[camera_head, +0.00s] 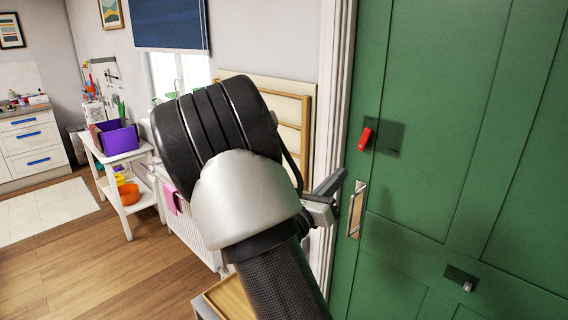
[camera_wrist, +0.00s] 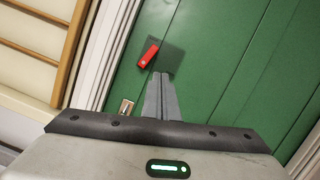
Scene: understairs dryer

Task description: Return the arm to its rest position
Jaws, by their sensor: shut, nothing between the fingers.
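My gripper (camera_head: 337,184) is raised in front of the left edge of the green door (camera_head: 455,130), close to the silver pull handle (camera_head: 356,209). In the wrist view the fingers (camera_wrist: 161,76) are together with nothing between them, pointing toward the door. A red latch handle (camera_head: 365,139) is on the door above the pull handle; it also shows just beyond the fingertips in the wrist view (camera_wrist: 148,55). My arm fills the middle of the head view and hides part of the wall and floor behind it. I cannot tell whether the fingers touch the door.
A white shelf table (camera_head: 130,190) with a purple bin (camera_head: 117,138) stands at the left. A wooden rack (camera_head: 290,110) leans by the white door frame (camera_head: 335,75). A wooden-topped item (camera_head: 228,300) is low beside my arm. The wooden floor (camera_head: 75,245) at left is clear.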

